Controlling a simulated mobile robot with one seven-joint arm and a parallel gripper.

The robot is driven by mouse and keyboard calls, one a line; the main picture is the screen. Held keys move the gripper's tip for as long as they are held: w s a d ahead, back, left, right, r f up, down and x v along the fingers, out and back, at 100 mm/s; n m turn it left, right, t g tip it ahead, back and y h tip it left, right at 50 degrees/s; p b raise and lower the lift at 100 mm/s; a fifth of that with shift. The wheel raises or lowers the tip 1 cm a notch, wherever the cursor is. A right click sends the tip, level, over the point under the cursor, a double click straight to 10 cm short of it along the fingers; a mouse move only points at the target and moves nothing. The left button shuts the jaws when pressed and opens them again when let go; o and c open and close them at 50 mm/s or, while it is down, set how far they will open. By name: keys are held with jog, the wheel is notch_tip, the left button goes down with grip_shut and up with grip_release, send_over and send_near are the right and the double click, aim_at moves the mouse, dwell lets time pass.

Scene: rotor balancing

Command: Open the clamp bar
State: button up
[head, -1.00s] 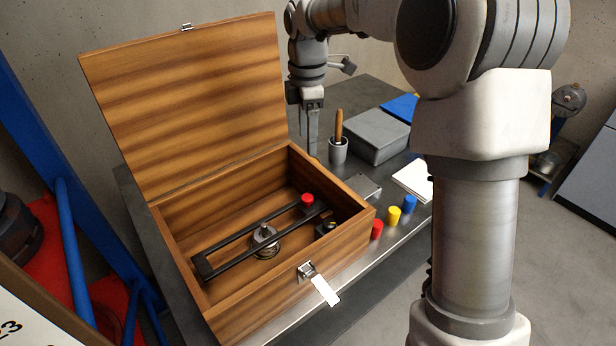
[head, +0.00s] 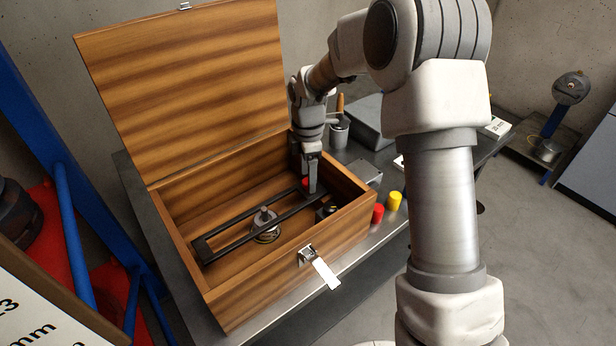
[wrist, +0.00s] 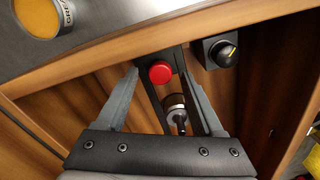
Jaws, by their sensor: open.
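The clamp bar (head: 201,250) is a long black frame with two rails, lying low inside the open wooden box (head: 262,291). A red knob (wrist: 160,72) sits at its right end; in the head view the knob (head: 305,184) is partly hidden by my gripper. My gripper (head: 311,188) is over the box's right end, pointing down. In the wrist view my open gripper (wrist: 158,66) has its fingers on either side of the red knob; I cannot tell whether they touch it. A metal rotor part (head: 265,222) stands between the rails.
The box lid (head: 185,90) stands open behind. Red (head: 378,213) and yellow (head: 394,201) caps stand outside the box's right wall. The box's left floor is clear.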

jog(key=shift+f, duration=0.5)
grip_shut()
dwell(1.2)
